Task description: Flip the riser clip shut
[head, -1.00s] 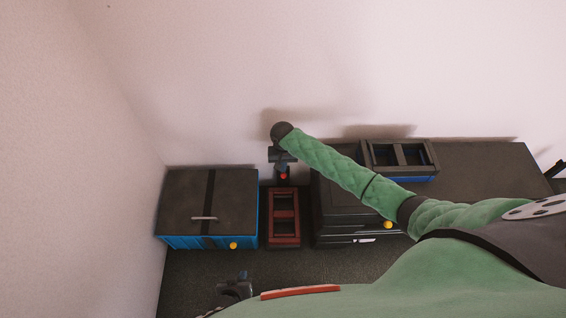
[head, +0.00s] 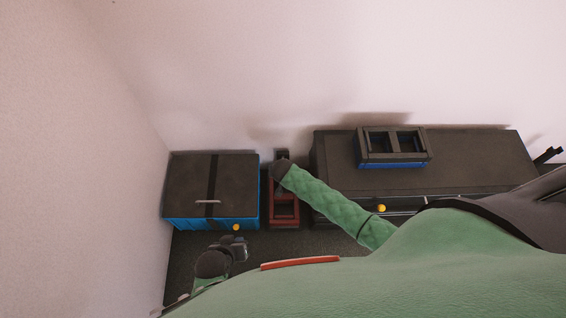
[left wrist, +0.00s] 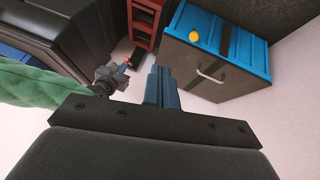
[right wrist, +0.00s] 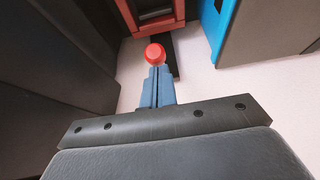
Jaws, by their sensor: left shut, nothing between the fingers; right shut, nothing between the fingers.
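I take the riser clip to be the dark strip with a round red knob (right wrist: 154,53) behind the red frame in the right wrist view. The knob also shows in the left wrist view (left wrist: 126,61); in the head view it is hidden by my right wrist. My right gripper (right wrist: 158,74) is shut and empty, its blue fingertips right at the knob; I cannot tell whether they touch. My left gripper (head: 242,247) is shut and empty, low in front of the blue cabinet and apart from the clip. Its fingers show in the left wrist view (left wrist: 162,72).
The red frame (head: 273,215) stands in a narrow gap between the blue cabinet (head: 190,190) on the left and a long dark cabinet (head: 330,160) on the right. A dark two-compartment tray (head: 393,132) stands on the long cabinet. A pale wall lies behind.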

